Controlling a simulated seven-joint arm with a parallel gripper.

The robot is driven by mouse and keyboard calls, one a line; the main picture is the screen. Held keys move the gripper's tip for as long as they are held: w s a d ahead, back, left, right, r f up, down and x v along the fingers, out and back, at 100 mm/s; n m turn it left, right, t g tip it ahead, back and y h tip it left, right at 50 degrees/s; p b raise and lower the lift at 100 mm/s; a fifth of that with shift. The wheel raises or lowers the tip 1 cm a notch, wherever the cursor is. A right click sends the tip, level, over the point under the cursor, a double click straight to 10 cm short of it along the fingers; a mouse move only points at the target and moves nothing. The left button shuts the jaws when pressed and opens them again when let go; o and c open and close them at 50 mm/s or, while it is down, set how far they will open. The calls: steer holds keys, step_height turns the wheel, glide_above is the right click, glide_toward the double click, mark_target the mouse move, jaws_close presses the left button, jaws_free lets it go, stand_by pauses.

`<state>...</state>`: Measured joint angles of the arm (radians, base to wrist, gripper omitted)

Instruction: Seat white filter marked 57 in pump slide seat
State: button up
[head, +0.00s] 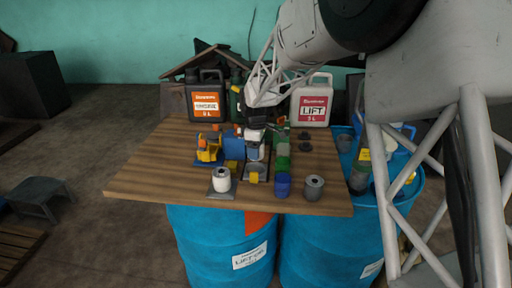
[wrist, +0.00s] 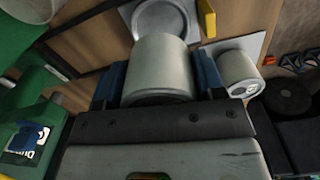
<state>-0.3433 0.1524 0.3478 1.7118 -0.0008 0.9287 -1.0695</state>
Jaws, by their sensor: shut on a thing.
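My gripper (head: 257,147) is shut on a pale grey-white cylindrical filter (wrist: 160,68), with a blue finger on each side of it in the wrist view. In the head view the held filter (head: 256,153) is above the middle of the table. No number can be read on it. A round metal seat (wrist: 162,18) on a square plate with a yellow tab (wrist: 207,17) lies beyond the filter in the wrist view, apart from it. In the head view, the seat plate (head: 264,181) is just in front of and below the filter.
A second white filter (head: 221,180) stands on its own grey plate to the left. A blue cylinder (head: 283,186) and a grey cylinder (head: 314,188) stand at the front right. A yellow-and-blue assembly (head: 208,150) is left. Black (head: 206,102) and white (head: 312,102) jugs stand behind.

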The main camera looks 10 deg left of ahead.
glide_above(256, 170)
steer(key=shift+s+f, duration=0.1)
steer(key=shift+f, duration=2.15)
steer(key=shift+f, duration=0.7)
stand_by(1.0)
steer(key=o, duration=1.1)
steer(key=shift+o, duration=0.2)
steer(key=shift+o, duration=0.5)
steer(key=shift+r, duration=4)
